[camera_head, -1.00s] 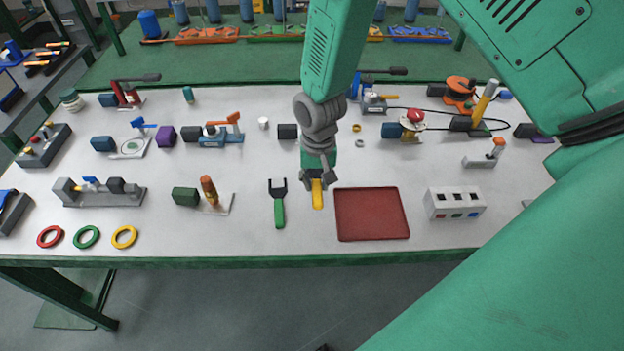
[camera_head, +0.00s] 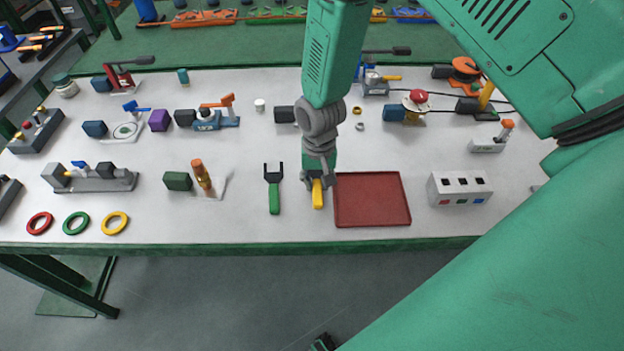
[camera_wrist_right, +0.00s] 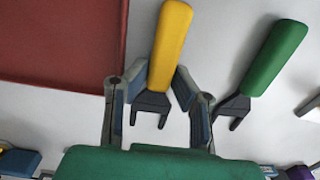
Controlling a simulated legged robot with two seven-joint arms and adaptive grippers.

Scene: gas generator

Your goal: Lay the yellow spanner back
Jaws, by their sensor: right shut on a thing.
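The yellow spanner (camera_head: 317,194) has a yellow handle and a dark forked head. In the right wrist view its handle (camera_wrist_right: 169,45) points up and its head points down the picture. My right gripper (camera_head: 318,180) is shut on it, with a fingertip on each side of the handle in the wrist view (camera_wrist_right: 157,82). The spanner is at or just above the white table, between the green spanner and the red tray; I cannot tell if it touches. The green spanner (camera_head: 274,193) lies to its left, apart from it. My left gripper is not in view.
The red tray (camera_head: 372,222) lies just right of the spanner. A grey socket box (camera_head: 460,190) stands farther right. A small orange-topped part (camera_head: 203,178) stands left of the green spanner. Coloured rings (camera_head: 76,223) lie at the front left. Several devices stand behind.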

